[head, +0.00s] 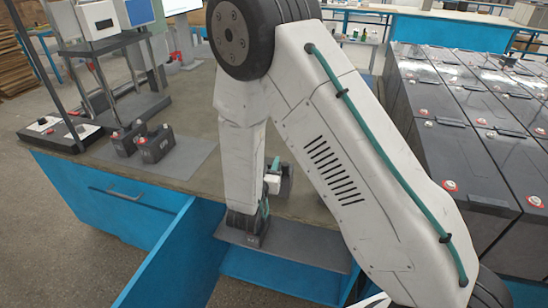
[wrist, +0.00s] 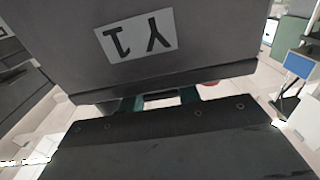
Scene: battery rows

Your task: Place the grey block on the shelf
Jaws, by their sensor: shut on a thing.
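The grey block (head: 246,238) is dark and boxy, and it shows low in the head view below my arm. In the wrist view the grey block (wrist: 150,65) fills the upper part, with a pale label reading Y1 upside down. My gripper (head: 262,212) is shut on it; its green fingers also show in the wrist view (wrist: 162,101), partly hidden behind it. The shelf (head: 300,250) is a narrow dark grey ledge at the front of the bench. The block is over its left part; I cannot tell whether they touch.
Two dark batteries (head: 155,144) stand on a grey mat (head: 175,167) at the left of the bench. A test stand (head: 110,95) rises behind them. Rows of large dark batteries (head: 460,150) fill the right. The shelf's right part is clear.

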